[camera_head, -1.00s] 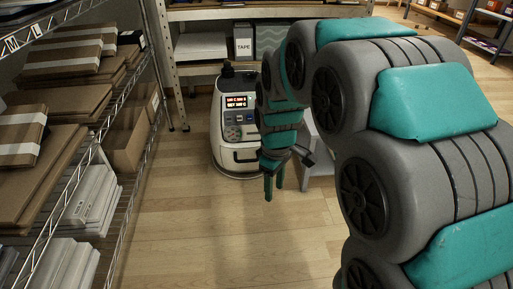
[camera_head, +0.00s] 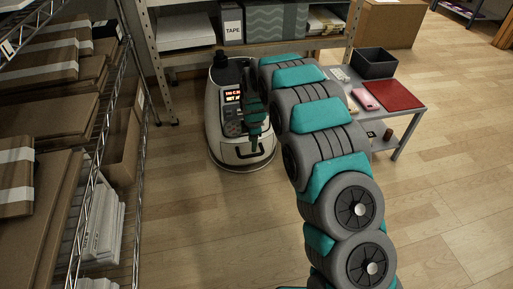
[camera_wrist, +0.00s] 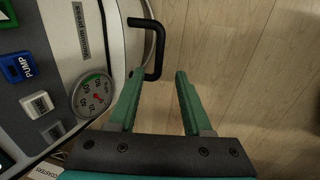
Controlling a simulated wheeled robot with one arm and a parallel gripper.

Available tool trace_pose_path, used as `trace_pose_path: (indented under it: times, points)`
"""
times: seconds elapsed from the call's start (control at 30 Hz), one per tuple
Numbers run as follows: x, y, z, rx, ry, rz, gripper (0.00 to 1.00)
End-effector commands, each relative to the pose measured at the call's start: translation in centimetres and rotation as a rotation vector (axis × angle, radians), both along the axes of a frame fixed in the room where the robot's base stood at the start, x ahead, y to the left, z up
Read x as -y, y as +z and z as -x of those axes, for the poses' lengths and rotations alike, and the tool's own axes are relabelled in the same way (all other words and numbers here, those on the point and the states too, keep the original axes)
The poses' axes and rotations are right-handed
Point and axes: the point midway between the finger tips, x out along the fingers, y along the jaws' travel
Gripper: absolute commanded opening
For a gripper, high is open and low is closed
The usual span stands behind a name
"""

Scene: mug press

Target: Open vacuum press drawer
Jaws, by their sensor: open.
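The vacuum press (camera_head: 222,150) is a white rounded machine with a lit display, standing on the floor in the head view. Its black drawer handle (camera_head: 243,155) is low on the front, and the drawer looks shut. In the wrist view the handle (camera_wrist: 158,48) is a black bar standing out from the press. My gripper (camera_wrist: 159,75) is open with green fingers. The handle's near end lies by the left fingertip and the gap between the fingers; I cannot tell whether they touch. In the head view my gripper (camera_head: 254,146) is in front of the press, partly hiding it.
A pressure gauge (camera_wrist: 92,95) and a blue PUMP button (camera_wrist: 18,67) are on the press. A grey table (camera_head: 412,100) at right holds a dark bin (camera_head: 373,63) and a red mat (camera_head: 388,95). A wire shelf (camera_head: 60,120) is at left. Floor in front is clear.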

Motion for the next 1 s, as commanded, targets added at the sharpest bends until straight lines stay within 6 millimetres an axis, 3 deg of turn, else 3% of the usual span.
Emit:
trace_pose_path:
  times: [0.27,0.63,1.0]
  points:
    - [-0.2,-1.9,-0.4,-0.001,0.013,0.002,0.49]
    - [-0.4,-7.3,-1.2,-0.005,0.012,0.004,0.49]
    - [-0.6,-8.0,-1.5,0.001,0.011,0.002,0.49]
